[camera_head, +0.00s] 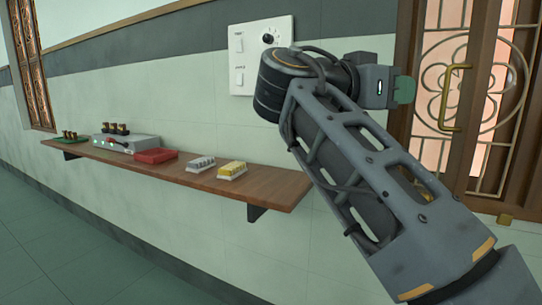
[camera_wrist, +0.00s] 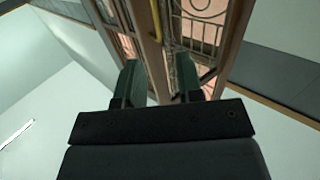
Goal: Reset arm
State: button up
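My arm is raised in front of the wall, folded at the elbow, in the head view. My gripper (camera_head: 404,90) shows only in part at the right end of the wrist, clear of the shelf. In the wrist view my gripper (camera_wrist: 158,64) has its two dark green fingers apart with nothing between them. The door and its frame show beyond the fingers. No object is in the gripper.
A wooden wall shelf (camera_head: 262,188) carries a grey instrument (camera_head: 128,141), a red box (camera_head: 155,156), a white rack (camera_head: 200,164) and a yellow rack (camera_head: 232,170). A switch panel (camera_head: 247,60) is behind my arm. A door handle (camera_head: 450,98) is at right. Floor at left is clear.

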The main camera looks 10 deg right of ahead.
jog(key=w+a+f+n+t+y+p, duration=0.1)
jog(key=w+f+n+y+p, duration=0.15)
jog(key=n+y+p, duration=0.5)
jog(key=w+f+n+t+y+p, duration=0.15)
jog(key=f+n+p, duration=0.3)
jog(key=p, duration=0.65)
jog(key=s+a+f+n+g+y+p, duration=0.3)
jog(key=s+a+f+y+p, duration=0.4)
jog(key=p, duration=0.6)
notch_tip(320, 180, down, 2)
jog(key=shift+s+y+p, duration=0.4)
jog(key=shift+s+y, duration=0.15)
jog(key=shift+y, duration=0.25)
jog(key=shift+d, duration=0.1)
